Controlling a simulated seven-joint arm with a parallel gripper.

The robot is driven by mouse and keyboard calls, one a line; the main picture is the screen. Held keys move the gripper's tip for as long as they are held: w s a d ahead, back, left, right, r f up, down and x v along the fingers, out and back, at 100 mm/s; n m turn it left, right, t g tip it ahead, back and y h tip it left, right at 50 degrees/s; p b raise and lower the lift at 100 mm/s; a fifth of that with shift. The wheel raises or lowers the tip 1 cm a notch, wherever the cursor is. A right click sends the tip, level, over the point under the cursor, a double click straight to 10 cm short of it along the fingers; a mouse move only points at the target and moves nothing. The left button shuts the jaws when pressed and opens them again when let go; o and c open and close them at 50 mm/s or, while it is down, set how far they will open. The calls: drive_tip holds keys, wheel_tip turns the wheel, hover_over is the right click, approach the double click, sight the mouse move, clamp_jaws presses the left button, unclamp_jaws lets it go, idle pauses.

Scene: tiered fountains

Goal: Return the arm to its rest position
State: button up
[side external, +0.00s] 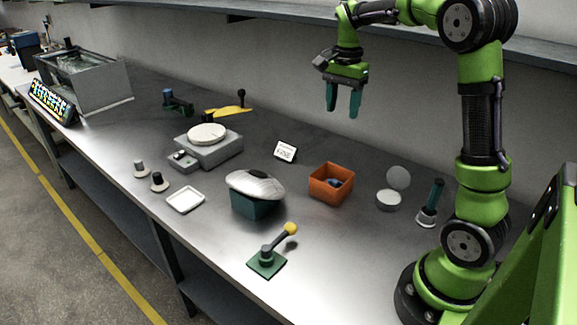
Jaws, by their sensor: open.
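My gripper (343,98) hangs at the end of my green arm, high above the back of the grey bench (330,262). Its two teal fingers point down and stand apart, with nothing between them. It is well clear of everything on the bench. The orange box (318,187) stands below it on the bench, with a small dark blue thing inside that I cannot make out.
A silver rounded object (256,184) sits on a teal block. A round-topped grey device (208,146), a white tray (185,199) and an open round tin (389,199) stand around. A shelf (420,45) runs behind my arm.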

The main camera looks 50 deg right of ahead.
drive_tip(key=s+a+n+t, duration=0.2)
drive_tip(key=s+a+n, duration=0.2)
drive_tip(key=a, duration=0.3)
drive_tip(key=s+a+n+t+y, duration=0.1)
drive_tip(key=s+a+n+t, duration=0.1)
drive_tip(key=s+a+n, duration=0.2)
drive_tip(key=s+a+n+t+y, duration=0.1)
drive_tip(key=s+a+n+t, duration=0.2)
drive_tip(key=a+n, duration=0.3)
drive_tip(key=s+a, duration=0.1)
drive_tip(key=a, duration=0.4)
drive_tip(key=shift+s+r, duration=0.2)
drive_tip(key=shift+r, duration=0.2)
